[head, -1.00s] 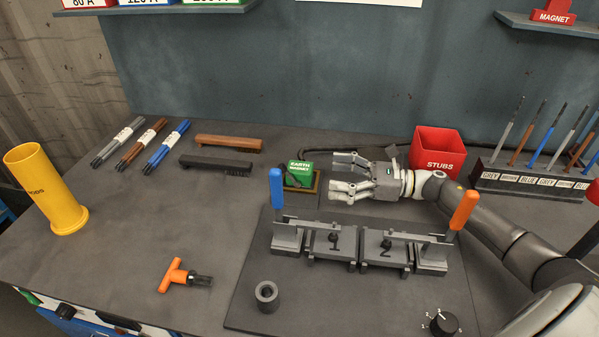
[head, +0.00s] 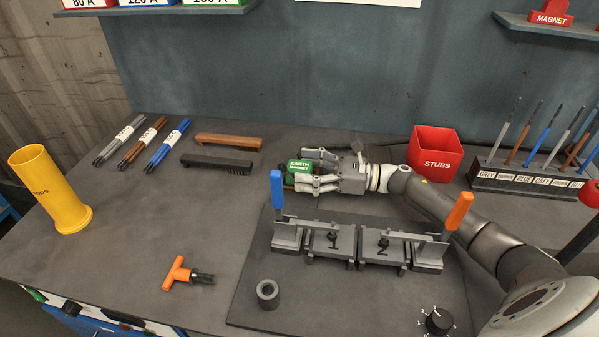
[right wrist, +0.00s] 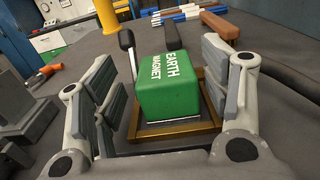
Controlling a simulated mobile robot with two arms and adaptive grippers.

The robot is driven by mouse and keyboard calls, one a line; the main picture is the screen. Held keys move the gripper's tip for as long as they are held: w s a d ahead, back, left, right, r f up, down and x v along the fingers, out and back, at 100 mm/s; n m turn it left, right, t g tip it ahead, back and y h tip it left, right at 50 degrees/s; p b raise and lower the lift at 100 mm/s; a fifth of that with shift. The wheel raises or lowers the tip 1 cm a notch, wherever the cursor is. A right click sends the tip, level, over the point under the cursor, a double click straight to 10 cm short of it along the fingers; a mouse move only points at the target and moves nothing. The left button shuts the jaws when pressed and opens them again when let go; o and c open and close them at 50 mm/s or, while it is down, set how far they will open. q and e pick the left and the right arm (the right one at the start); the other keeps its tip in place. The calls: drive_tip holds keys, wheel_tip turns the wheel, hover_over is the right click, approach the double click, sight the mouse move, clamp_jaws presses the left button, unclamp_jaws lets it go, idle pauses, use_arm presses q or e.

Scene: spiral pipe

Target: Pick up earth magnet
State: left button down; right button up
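The earth magnet (head: 300,167) is a green block with white lettering, at the back middle of the table. In the right wrist view the green block (right wrist: 172,88) sits upright in a shallow brown frame (right wrist: 190,130). My right gripper (head: 310,170) reaches in from the right. In the right wrist view its fingers (right wrist: 165,95) stand open on both sides of the block, with gaps showing on each side. A dark knob on a stem stands beside the block. My left gripper is in neither view.
A fixture with clamps (head: 358,245), one blue and one orange handle, stands in front of the magnet. A red STUBS bin (head: 436,155) is behind my right arm. Brushes (head: 218,161) lie left of the magnet.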

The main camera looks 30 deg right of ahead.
drive_tip(key=c, duration=1.2)
drive_tip(key=shift+r, duration=0.15)
drive_tip(key=shift+c, duration=0.6)
